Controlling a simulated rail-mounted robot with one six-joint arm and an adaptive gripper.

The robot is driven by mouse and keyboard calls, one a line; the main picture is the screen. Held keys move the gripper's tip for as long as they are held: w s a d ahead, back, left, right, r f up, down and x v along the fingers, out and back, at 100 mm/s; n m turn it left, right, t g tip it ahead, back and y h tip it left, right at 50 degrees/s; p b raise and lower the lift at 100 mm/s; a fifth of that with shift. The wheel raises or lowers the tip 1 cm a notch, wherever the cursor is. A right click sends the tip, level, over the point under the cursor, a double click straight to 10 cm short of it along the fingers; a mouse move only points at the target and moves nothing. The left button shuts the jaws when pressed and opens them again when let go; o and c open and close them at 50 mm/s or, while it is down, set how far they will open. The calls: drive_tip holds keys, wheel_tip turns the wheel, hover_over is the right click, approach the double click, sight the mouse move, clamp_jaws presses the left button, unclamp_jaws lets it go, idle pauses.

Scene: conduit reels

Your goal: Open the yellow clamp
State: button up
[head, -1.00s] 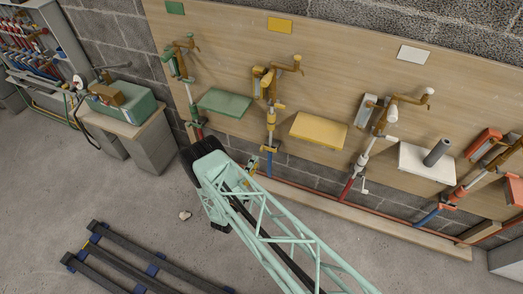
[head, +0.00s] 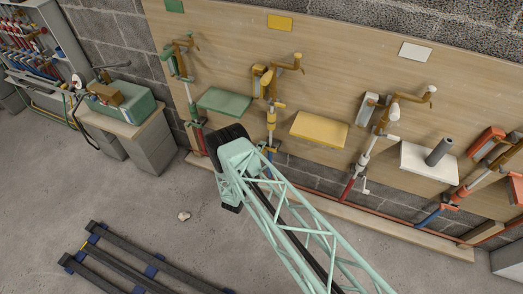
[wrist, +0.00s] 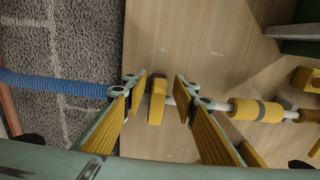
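In the wrist view a flat yellow piece (wrist: 157,100), which looks like the handle of the yellow clamp, stands on a thin grey pipe between my fingers. My gripper (wrist: 160,88) is open, with one yellow-padded finger on each side of the piece and a gap at both sides. In the head view the yellow station's pipe with its yellow sleeve (head: 271,121) hangs on the board. My dark wrist is just left of its lower end and my arm covers what lies below, so the clamp and fingertips do not show clearly there.
A blue hose (wrist: 55,84) runs in from the left, and a yellow sleeve (wrist: 256,110) sits on the pipe at right. A yellow shelf (head: 319,130) and a green shelf (head: 224,102) stick out from the board. The white station's pipe (head: 362,155) is further right.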

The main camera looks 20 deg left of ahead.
drive_tip(key=shift+w, duration=0.1)
clamp_jaws()
